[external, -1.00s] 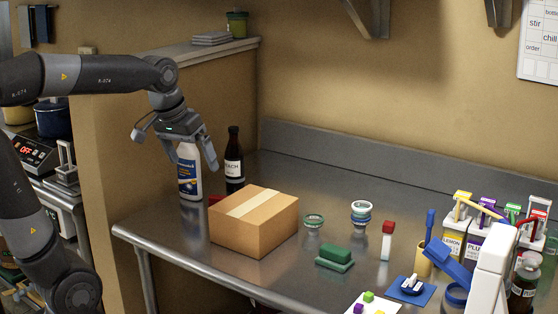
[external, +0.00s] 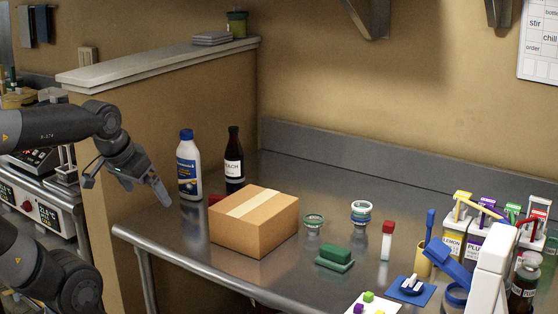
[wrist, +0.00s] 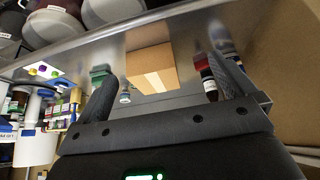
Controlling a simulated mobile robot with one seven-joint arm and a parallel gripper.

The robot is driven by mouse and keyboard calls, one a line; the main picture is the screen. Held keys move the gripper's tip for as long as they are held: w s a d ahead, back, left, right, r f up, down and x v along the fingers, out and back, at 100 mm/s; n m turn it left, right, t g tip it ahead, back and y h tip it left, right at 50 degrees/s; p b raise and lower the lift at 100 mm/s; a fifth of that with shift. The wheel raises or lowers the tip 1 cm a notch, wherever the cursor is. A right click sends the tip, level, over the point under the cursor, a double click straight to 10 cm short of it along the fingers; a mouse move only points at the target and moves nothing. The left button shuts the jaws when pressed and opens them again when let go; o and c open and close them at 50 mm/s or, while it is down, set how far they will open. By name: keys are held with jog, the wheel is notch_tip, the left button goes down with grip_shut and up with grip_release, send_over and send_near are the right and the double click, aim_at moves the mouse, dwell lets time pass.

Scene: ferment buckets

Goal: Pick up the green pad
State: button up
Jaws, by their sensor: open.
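The green pad (external: 335,257) lies on the steel table, right of the cardboard box, with a darker green upper part on a paler base. It also shows in the wrist view (wrist: 100,72), close to the tip of the left finger in the picture and partly covered by it. My gripper (external: 126,188) is at the left, off the table's left end and well away from the pad. Its two fingers are spread with nothing between them, as the wrist view (wrist: 165,72) also shows.
A cardboard box (external: 253,222) stands between my gripper and the pad. A blue-and-white bottle (external: 189,165) and a dark bottle (external: 234,160) stand behind it. A low wall (external: 175,120) rises at left.

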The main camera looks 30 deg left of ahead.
jog(key=w+d+r+g+h, duration=0.1)
jog(key=w+d+r+g, duration=0.2)
jog(key=w, duration=0.7)
jog(key=g+y, duration=0.1)
jog(key=g, duration=0.2)
send_over(335, 248)
jog(key=shift+m, duration=0.3)
jog(key=f, duration=1.2)
jog(key=shift+w+d+f, duration=0.3)
jog(key=shift+f, duration=0.05)
jog(key=shift+d+f, duration=0.2)
jog(key=shift+f, duration=0.15)
notch_tip(335, 248, down, 5)
jog(key=shift+r, duration=0.15)
jog(key=f, duration=0.4)
jog(key=shift+s+a+f, duration=0.35)
jog(key=shift+a, duration=0.05)
jog(key=shift+f, duration=0.55)
